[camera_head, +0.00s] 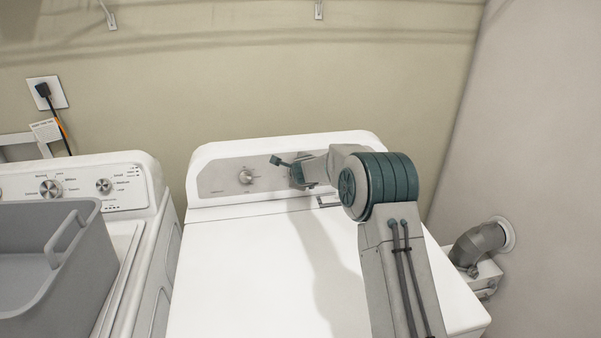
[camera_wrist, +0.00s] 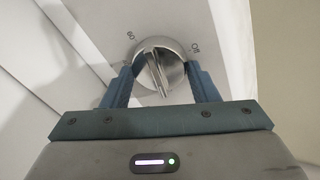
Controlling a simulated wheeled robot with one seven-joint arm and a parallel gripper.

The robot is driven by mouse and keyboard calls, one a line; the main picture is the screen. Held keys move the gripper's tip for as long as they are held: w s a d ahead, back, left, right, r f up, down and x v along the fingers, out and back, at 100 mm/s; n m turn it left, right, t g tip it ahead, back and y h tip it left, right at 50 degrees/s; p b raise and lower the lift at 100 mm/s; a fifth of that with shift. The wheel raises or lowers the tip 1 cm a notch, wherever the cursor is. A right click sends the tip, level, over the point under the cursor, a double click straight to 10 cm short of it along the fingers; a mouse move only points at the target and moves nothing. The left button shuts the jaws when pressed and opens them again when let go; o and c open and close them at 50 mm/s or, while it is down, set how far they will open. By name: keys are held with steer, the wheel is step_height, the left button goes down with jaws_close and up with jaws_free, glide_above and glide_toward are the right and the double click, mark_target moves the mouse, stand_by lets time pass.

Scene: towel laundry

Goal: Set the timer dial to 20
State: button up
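The timer dial (camera_wrist: 160,66) is a round silver knob with a raised bar across its face. In the wrist view the marks "60" and "Off" show on the panel beyond it, and the near side of the scale is hidden. My gripper (camera_wrist: 160,72) has one blue finger on each side of the dial, with no clear gap at its rim. The bar points steeply up and down in this view, leaning slightly left at the top. In the head view my gripper (camera_head: 295,174) is at the dryer's back panel and hides the dial.
Another silver knob (camera_head: 246,177) sits left of my gripper on the dryer panel. The white dryer top (camera_head: 250,260) is clear. A washer (camera_head: 125,190) with knobs stands at left, with a grey basket (camera_head: 75,275) on it. A vent pipe (camera_head: 480,241) is at right.

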steer(key=o, duration=0.4)
steer(key=shift+r, duration=0.1)
steer(key=b+v, duration=0.2)
steer(key=v, duration=1.1)
steer(key=shift+s+d+r, duration=0.1)
steer(key=shift+s+r, duration=0.1)
steer(key=shift+s, duration=0.15)
